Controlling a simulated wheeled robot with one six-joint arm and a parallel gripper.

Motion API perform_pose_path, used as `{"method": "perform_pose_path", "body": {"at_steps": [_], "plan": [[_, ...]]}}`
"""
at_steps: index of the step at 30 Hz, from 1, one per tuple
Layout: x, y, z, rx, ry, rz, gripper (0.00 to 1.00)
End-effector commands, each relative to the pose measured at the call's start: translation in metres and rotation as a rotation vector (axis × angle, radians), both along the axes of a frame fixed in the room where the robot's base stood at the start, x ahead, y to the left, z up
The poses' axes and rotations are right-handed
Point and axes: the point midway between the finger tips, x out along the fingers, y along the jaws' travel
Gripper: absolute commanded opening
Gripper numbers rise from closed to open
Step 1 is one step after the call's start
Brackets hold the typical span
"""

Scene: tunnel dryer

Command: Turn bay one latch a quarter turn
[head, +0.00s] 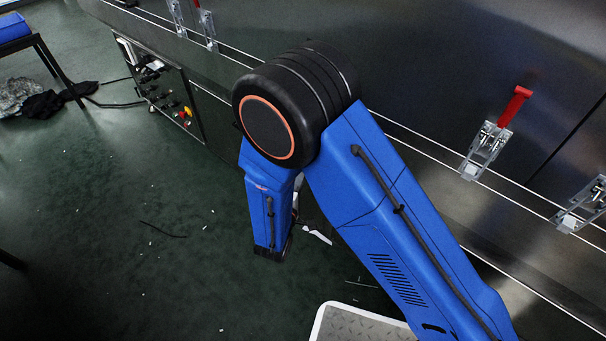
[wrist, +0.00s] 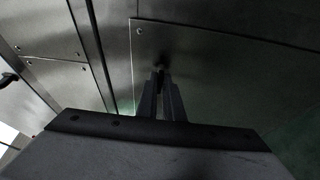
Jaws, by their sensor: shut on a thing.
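In the wrist view, my gripper (wrist: 160,84) reaches forward with its two dark fingers close together, shut on a small dark latch (wrist: 158,69) on a metal panel (wrist: 225,70). The latch is mostly covered by the fingertips, so its turn angle cannot be told. No bay number is legible. In the head view, my blue arm bends down in front of the dryer wall, and my gripper and the held latch are not visible there.
Toggle latches, one with a red handle (head: 515,105), line the steel dryer wall (head: 440,60). A control box (head: 158,88) with cables stands at the left. A grey plate with a pale rim (head: 318,325) lies low at the front. Small litter dots the green floor (head: 130,230).

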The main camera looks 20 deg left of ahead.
Motion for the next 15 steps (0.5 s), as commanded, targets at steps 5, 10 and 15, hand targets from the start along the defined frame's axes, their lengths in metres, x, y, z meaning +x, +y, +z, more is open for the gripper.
{"method": "perform_pose_path", "body": {"at_steps": [5,10,15], "plan": [[0.0001,-0.0017,-0.0009,-0.002,0.002,-0.003,0.26],[0.0001,-0.0010,-0.0006,-0.001,0.001,-0.002,0.26],[-0.0020,-0.0005,-0.0004,-0.001,0.001,-0.001,0.26]]}}
